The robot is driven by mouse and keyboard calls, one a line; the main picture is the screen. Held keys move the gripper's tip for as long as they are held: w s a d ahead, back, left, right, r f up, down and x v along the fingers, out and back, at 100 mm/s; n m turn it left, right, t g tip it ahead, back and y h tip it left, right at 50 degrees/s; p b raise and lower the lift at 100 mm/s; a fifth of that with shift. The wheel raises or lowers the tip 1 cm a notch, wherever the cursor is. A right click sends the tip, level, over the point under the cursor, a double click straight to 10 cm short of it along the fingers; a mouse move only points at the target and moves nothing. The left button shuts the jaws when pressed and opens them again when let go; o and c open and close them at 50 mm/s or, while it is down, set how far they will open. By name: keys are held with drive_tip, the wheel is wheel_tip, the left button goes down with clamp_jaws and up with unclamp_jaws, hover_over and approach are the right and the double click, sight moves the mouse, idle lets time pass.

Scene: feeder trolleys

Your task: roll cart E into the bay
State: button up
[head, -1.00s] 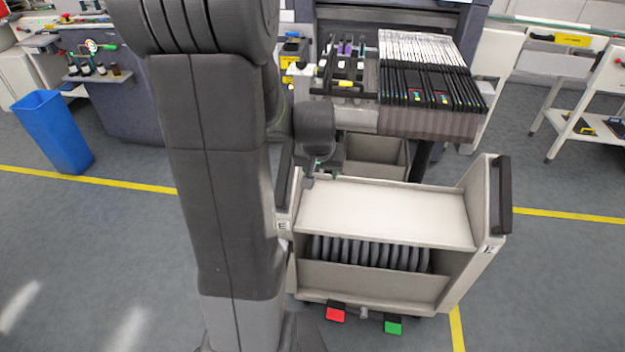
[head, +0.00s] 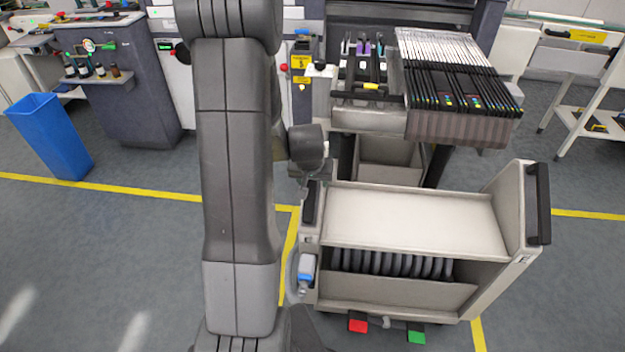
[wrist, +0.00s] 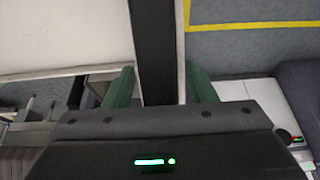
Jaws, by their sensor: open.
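Cart E (head: 400,293) is a pale grey trolley with a flat top shelf, a lower bin of dark reels and two side panels with black handles. It stands right of my arm in the head view. A small label shows on its right panel. My gripper (wrist: 160,90) is open, its green fingers on either side of the black left handle (wrist: 152,45) in the wrist view. I cannot tell if they touch it. In the head view my gripper is partly hidden near the top of that handle (head: 312,203). Yellow floor lines (head: 290,255) run beside the cart.
A dark feeder machine with a bank of feeders (head: 455,85) stands behind the cart, with a grey bin (head: 390,172) below. Red (head: 358,326) and green (head: 416,337) pedals sit at the cart's base. A blue bin (head: 48,135) stands left.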

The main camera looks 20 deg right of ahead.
clamp_jaws()
